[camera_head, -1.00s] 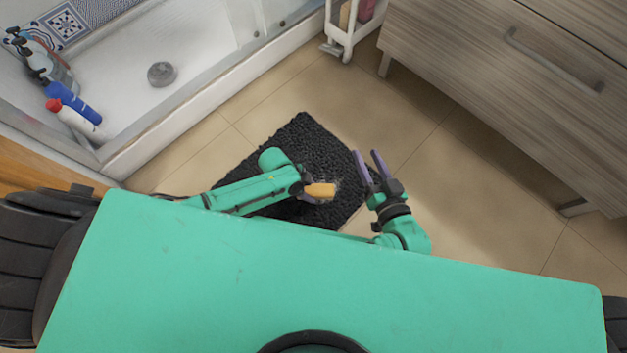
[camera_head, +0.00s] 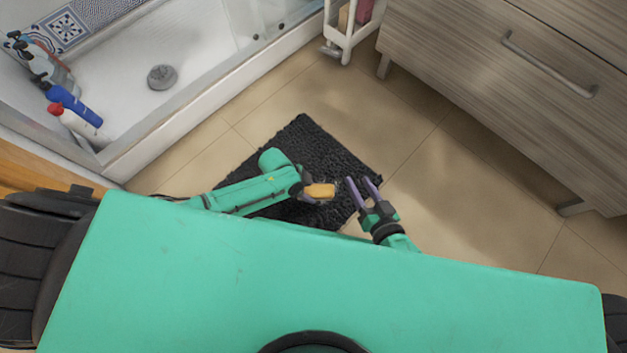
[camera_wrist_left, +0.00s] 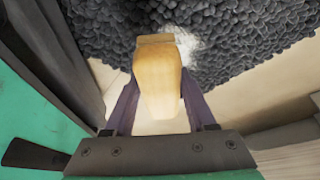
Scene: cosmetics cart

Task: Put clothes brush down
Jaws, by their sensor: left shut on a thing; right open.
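The clothes brush (camera_head: 320,190) shows as an orange-tan wooden piece at the end of my left arm, over the dark mat. In the left wrist view the brush (camera_wrist_left: 158,78) stands between the two purple fingers. My left gripper (camera_head: 308,192) is shut on it; the gripper also shows in the left wrist view (camera_wrist_left: 160,105). The brush's underside is hidden. My right gripper (camera_head: 363,188) is open and empty, to the right of the brush, with its fingers over the mat's right edge.
A black shaggy mat (camera_head: 305,140) lies on the beige tiled floor (camera_head: 440,190), with a whitish patch beside the brush. A shower tray (camera_head: 200,50) with several bottles is at upper left. A white cart (camera_head: 345,35) and a wooden drawer unit (camera_head: 480,70) stand at the back.

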